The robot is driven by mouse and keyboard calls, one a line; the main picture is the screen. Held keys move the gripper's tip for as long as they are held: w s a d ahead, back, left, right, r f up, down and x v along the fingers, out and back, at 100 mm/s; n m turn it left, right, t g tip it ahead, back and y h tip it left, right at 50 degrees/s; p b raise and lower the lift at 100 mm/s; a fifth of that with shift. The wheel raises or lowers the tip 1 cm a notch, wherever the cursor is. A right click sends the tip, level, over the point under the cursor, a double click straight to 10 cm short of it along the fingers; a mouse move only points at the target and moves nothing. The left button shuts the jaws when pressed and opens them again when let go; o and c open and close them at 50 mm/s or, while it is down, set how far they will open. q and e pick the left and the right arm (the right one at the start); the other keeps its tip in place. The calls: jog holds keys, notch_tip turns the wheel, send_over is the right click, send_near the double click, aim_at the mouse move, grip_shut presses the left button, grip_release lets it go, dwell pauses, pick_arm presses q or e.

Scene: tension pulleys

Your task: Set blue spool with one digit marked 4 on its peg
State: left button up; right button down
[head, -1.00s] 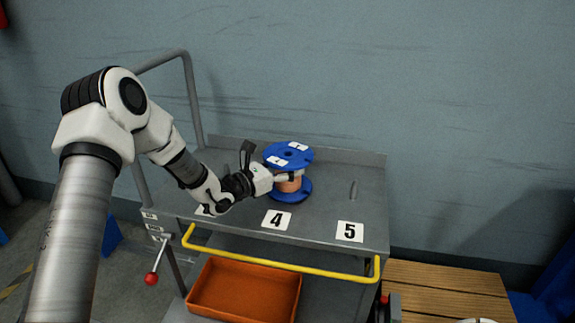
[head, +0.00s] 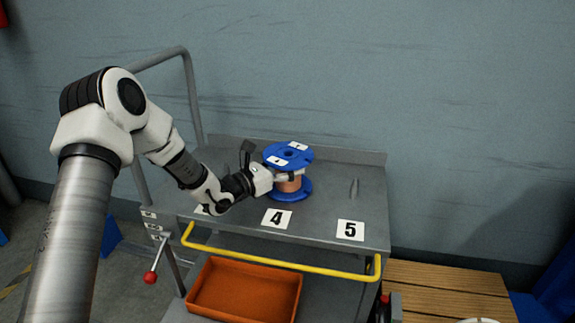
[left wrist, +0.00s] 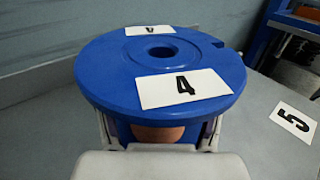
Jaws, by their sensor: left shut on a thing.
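The blue spool (head: 288,155) stands upright on the grey cart top behind the label 4 (head: 277,219). Its copper-coloured winding shows between the two blue flanges. In the left wrist view the spool's top flange (left wrist: 110,72) fills the middle, with a white label reading 4 and a round centre hole. My left gripper (head: 284,177) is shut on the spool, its fingers around the winding below the top flange. The peg under the spool is hidden. My right gripper is not in view.
A bare peg (head: 354,188) stands behind the label 5 (head: 350,230), right of the spool. A yellow rail (head: 280,262) runs along the cart's front. An orange tray (head: 245,290) sits on the lower shelf. A wooden slatted surface (head: 440,290) is at right.

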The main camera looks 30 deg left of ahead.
pick_arm(q)
jog(key=shift+f, duration=0.2)
jog(key=o, duration=1.8)
jog(key=shift+c, duration=0.2)
jog(key=shift+s, duration=0.15)
jog(key=v, duration=1.1)
jog(key=shift+a, duration=0.1)
jog(key=shift+s, duration=0.35)
jog(key=shift+a, duration=0.1)
